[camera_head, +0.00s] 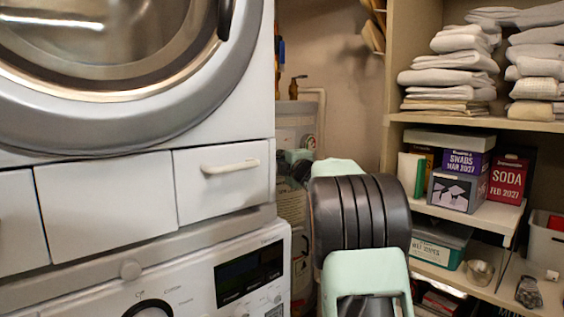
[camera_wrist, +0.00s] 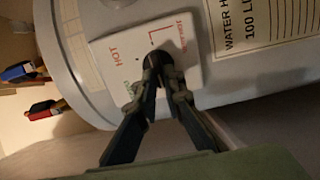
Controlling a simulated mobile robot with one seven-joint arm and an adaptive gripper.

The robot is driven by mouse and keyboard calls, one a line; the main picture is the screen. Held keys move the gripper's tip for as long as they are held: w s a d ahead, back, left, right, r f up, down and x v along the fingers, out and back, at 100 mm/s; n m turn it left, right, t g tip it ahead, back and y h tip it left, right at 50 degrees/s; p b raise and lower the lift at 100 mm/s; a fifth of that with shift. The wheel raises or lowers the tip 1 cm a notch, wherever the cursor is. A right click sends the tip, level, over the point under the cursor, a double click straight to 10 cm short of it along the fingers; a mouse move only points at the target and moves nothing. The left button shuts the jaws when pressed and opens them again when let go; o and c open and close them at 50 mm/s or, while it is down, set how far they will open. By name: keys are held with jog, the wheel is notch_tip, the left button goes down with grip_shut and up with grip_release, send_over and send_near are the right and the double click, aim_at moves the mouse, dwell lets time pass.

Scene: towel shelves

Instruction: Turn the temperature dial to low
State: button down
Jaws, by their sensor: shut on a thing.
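The temperature dial (camera_wrist: 158,57) is a small black knob on a white square panel (camera_wrist: 112,46) in the wrist view. The panel carries red "HOT" lettering, more red print at its upper right and a green mark, partly hidden by a finger. The panel sits on the pale, rounded water heater (camera_wrist: 204,98), which also shows in the head view (camera_head: 297,117), largely behind my arm. My gripper (camera_wrist: 160,80) is shut on the dial, one dark finger on each side. The dial's pointer direction cannot be made out. The dial is not visible in the head view.
White washing machines (camera_head: 155,190) stand stacked at the left, close to my arm. Wooden shelves (camera_head: 470,125) with folded towels (camera_head: 455,62) and boxes (camera_head: 460,180) stand at the right. The water heater sits in the narrow gap between them.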

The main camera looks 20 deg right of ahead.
jog(key=shift+r, duration=0.1)
dwell(0.3)
jog(key=c, duration=2)
grip_release()
jog(key=shift+c, duration=0.2)
jog(key=shift+s, duration=0.15)
jog(key=s, duration=1.1)
jog(key=shift+s+a, duration=0.35)
jog(key=shift+a, duration=0.1)
